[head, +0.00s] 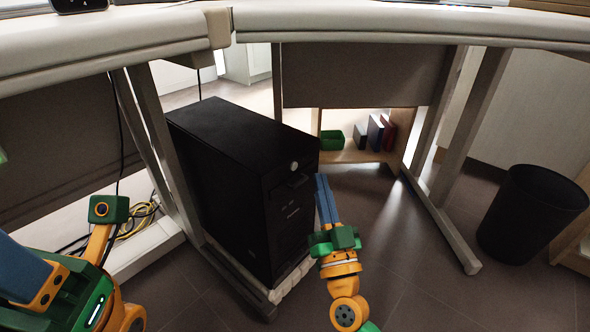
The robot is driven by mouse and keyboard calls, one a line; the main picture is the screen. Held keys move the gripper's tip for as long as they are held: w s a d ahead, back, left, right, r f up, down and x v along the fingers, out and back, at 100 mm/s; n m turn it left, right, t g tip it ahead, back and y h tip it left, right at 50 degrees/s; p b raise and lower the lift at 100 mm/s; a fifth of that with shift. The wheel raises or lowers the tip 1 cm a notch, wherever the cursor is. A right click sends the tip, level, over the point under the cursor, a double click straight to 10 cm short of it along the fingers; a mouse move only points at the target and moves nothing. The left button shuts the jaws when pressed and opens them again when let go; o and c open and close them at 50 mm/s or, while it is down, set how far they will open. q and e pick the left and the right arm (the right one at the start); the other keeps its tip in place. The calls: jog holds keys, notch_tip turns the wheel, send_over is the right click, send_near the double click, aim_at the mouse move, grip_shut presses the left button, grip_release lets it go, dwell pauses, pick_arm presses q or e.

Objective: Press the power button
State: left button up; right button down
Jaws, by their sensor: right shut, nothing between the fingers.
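A black computer tower (225,145) stands under the desk. A round, pale power button (294,166) shows near the top of its front face. My right gripper (322,180) is shut and empty, with its blue fingers pointing up the picture. Its tips are to the right of the button and slightly lower in the picture, beside the tower's front edge. They do not cover the button; their distance in depth is hard to tell. Parts of my left arm show at the lower left, but its gripper is not in view.
The desk top (400,24) runs above, with a metal leg (160,140) left of the tower and another (440,225) at right. A shelf (350,156) with books stands behind. A black bin (530,215) is at right. Yellow cables (138,222) lie at left.

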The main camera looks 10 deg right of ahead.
aim_at(294, 166)
jog(key=shift+w+a, duration=1)
jog(key=shift+w, duration=0.25)
jog(key=shift+w, duration=0.1)
dwell(1.1)
jog(key=shift+w+a, duration=0.2)
jog(key=shift+a, duration=0.05)
jog(key=shift+w+a, duration=0.2)
jog(key=shift+w, duration=0.1)
dwell(0.5)
dwell(0.3)
jog(key=shift+s+d+p, duration=0.45)
jog(key=shift+s+d, duration=0.05)
jog(key=shift+s, duration=0.15)
